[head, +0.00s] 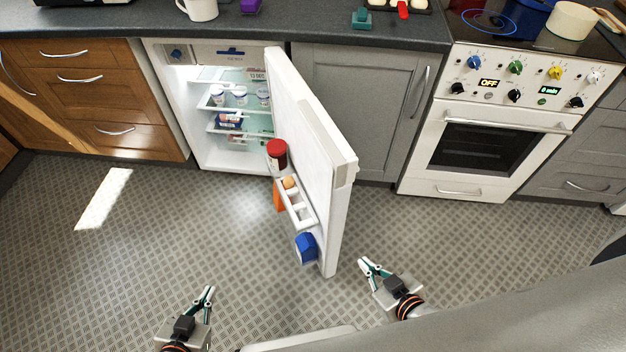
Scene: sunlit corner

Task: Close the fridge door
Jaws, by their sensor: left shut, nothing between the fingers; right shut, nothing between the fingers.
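The fridge (183,140) is built in under the dark counter, left of centre, and stands open. Its white door (333,195) is hinged on the right and swung far out into the room. The door's inner shelf holds a red-lidded jar (277,154), an orange item (279,194) and a blue item (306,247). My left gripper (209,291) is shut and empty, low over the floor, left of the door and apart from it. My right gripper (368,266) is shut and empty, just right of the door's lower outer end, seemingly not touching it.
Wooden drawers (90,87) stand left of the fridge. A grey cabinet (375,100) stands behind the door, and a white oven (490,140) is to its right. Shelves inside the fridge hold several jars (240,95). The patterned floor (140,240) left of the door is clear.

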